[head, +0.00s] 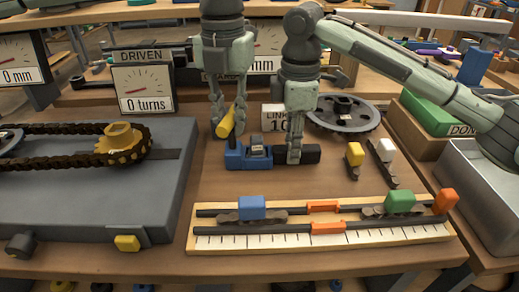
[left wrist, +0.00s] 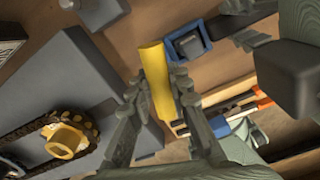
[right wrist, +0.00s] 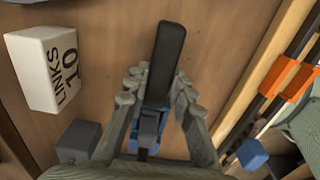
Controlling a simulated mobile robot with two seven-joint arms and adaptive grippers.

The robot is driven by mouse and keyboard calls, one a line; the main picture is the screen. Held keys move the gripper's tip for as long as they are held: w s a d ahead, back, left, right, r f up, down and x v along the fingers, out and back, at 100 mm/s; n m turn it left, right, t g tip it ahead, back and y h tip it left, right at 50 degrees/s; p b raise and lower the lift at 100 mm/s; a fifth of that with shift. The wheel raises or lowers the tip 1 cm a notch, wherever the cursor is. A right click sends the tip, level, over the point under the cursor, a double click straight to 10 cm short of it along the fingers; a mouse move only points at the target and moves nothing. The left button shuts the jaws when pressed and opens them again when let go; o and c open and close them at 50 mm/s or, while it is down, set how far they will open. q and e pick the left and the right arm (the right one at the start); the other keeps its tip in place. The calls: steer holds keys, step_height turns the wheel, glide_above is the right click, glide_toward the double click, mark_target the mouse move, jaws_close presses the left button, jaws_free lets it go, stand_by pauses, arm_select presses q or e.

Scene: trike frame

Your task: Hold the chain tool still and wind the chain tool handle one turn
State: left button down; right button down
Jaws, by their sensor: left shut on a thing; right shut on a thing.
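The chain tool (head: 236,158) is a low blue body with a grey block on top and a black bar (head: 312,154) out to its right. My right gripper (head: 295,158) is shut on the black bar, which also shows between its fingers in the right wrist view (right wrist: 166,50). The chain tool handle (head: 226,124) is a yellow cylinder, tilted, above the left end of the blue body. My left gripper (head: 226,117) is shut on it; the handle also shows in the left wrist view (left wrist: 154,70). Where the handle joins the tool is hidden.
A white "LINKS 10" block (head: 275,117) stands just behind the tool. A dark toothed wheel (head: 343,113) lies behind right. A ruled board (head: 320,240) with chain pieces lies in front. A grey stand with a chain (head: 90,205) is at left, a metal tray (head: 478,190) at right.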

arm_select(q)
steer(key=m, duration=0.3)
steer(key=shift+d+m, duration=0.1)
steer(key=shift+m, duration=0.3)
steer(key=m, duration=0.9)
steer(key=shift+s+d, duration=0.1)
steer(key=shift+s, duration=0.1)
steer(key=m, duration=0.3)
steer(key=shift+r+m, duration=0.1)
steer(key=shift+m, duration=0.6)
steer(key=shift+w, duration=0.1)
arm_select(e)
steer(key=shift+a, duration=0.1)
arm_select(q)
steer(key=c, duration=1.8)
jaws_free()
steer(key=o, duration=0.5)
steer(key=shift+w, duration=0.1)
